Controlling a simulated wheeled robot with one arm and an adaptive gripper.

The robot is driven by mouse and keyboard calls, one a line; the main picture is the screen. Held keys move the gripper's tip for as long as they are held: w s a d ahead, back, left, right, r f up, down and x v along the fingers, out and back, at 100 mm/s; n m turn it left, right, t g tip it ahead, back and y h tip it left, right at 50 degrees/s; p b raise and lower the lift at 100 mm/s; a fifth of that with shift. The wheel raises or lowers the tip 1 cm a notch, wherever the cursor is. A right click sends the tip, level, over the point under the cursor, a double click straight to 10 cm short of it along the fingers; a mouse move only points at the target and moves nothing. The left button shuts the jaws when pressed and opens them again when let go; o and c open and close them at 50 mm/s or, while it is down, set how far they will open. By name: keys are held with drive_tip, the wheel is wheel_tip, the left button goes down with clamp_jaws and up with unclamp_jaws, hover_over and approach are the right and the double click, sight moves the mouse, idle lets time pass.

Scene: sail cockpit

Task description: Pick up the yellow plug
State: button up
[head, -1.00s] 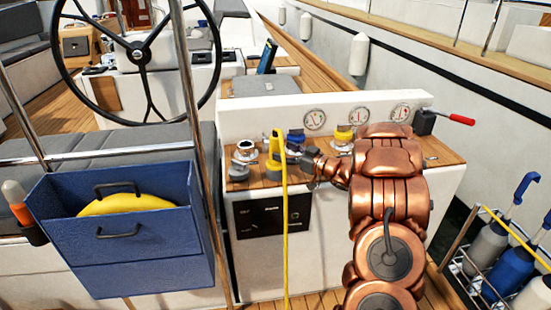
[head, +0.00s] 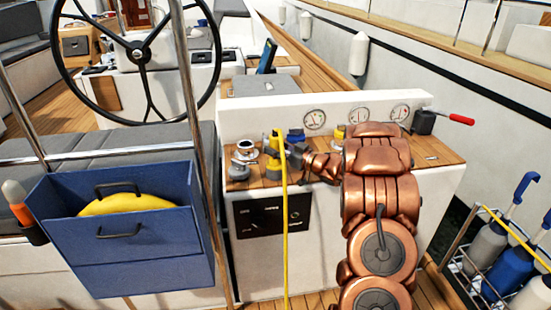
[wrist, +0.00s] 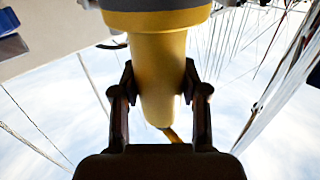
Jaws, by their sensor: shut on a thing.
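The yellow plug (head: 276,144) stands over the wooden top of the white console, with its yellow cable (head: 285,230) hanging down the console's front. My gripper (head: 288,150) reaches it from the right and is shut on it. In the wrist view, the yellow plug body (wrist: 158,75) sits between the two dark fingers of my gripper (wrist: 160,92), one on each side. A grey band and a wider yellow part show above it. The cable shows just below. I cannot tell whether the plug's lower end touches a socket.
A silver fitting (head: 246,148), a blue-capped one (head: 296,135) and a yellow-capped one (head: 338,133) crowd the console top (head: 450,152). A red-tipped lever (head: 460,119) is at right. A steel post (head: 195,120) and blue box (head: 150,270) stand left.

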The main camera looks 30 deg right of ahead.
sight(276, 139)
clamp_jaws()
drive_tip(key=shift+r, duration=0.1)
drive_tip(key=shift+r, duration=0.65)
wheel_tip(276, 139, up, 2)
drive_tip(key=shift+r, duration=0.1)
drive_tip(key=s+a+r+p, duration=0.1)
drive_tip(key=s+r, duration=0.3)
drive_tip(key=s, duration=1.2)
drive_tip(key=shift+a+r+p, duration=0.2)
drive_tip(key=shift+a+p, duration=0.15)
drive_tip(key=shift+p, duration=0.4)
